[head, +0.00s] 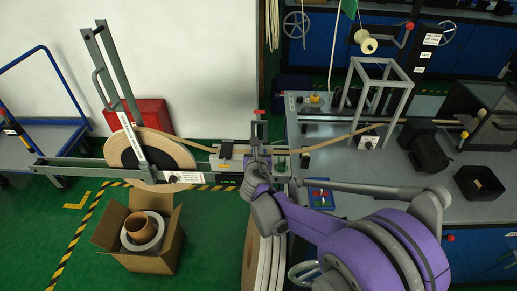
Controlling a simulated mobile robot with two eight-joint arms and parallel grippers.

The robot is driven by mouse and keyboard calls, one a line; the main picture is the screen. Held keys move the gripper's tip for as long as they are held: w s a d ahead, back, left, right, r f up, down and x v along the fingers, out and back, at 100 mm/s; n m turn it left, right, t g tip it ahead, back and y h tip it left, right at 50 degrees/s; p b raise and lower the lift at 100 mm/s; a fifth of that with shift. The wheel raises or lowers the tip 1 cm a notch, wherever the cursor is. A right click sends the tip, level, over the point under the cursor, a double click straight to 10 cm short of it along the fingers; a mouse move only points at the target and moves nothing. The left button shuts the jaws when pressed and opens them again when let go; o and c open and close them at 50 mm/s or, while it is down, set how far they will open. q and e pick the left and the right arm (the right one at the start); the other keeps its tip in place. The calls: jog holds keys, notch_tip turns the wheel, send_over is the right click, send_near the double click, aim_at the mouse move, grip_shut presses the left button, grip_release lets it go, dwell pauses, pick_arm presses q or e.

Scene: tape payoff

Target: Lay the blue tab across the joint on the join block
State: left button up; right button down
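The join block (236,151) appears to be the small grey block on the stand between the large tape reel and the grey bench. Tan tape (194,144) runs to it from the reel, and more tape leads away on its right. My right arm comes in from the lower right, and its gripper (257,163) is at the block's right part, seen from above. Its fingers are too small and covered to show whether they are open or what they hold. I cannot make out the blue tab or the joint. My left gripper is not in view.
A blue mat (320,205) with small items lies on the bench (352,203) right of the gripper. A grey frame (354,103) and a black bin (478,182) stand on the bench. The tape reel (178,155) and a cardboard box (157,262) are on the left.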

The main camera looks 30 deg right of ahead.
jog(key=shift+f, duration=0.2)
jog(key=c, duration=1.1)
grip_release()
jog(key=shift+r, duration=0.15)
